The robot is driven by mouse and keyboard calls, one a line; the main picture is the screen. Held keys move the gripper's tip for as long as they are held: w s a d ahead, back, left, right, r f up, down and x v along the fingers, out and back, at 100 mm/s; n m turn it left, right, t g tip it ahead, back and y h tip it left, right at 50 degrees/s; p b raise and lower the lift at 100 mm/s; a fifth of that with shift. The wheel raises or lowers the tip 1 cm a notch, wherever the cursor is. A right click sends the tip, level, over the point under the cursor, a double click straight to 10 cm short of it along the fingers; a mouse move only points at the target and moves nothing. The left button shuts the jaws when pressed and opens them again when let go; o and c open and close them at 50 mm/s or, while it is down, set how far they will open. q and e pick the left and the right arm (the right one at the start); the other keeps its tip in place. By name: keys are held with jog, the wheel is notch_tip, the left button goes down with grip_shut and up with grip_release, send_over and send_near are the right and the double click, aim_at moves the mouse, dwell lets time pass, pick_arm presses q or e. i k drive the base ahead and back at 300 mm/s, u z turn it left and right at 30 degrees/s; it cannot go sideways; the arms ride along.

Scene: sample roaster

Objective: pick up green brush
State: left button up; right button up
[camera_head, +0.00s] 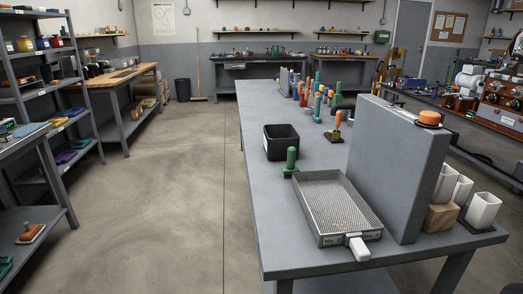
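A green brush (291,161) stands on the grey table (268,215), its rounded handle pointing up. It is just behind a metal mesh tray (337,207) and in front of a black bin (282,142). Its lower part sits low on the tabletop, close to the tray's back left corner. Neither of my grippers shows in the head view.
A tall grey panel (397,168) stands on the table right of the tray. White cups (484,210) and a wooden block stand at its right. An orange-handled brush (334,127) and several coloured items stand farther back. Open floor (165,200) lies left of the table.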

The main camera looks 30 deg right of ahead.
aim_at(287, 172)
jog(key=i, duration=3.15)
jog(key=z, duration=1.35)
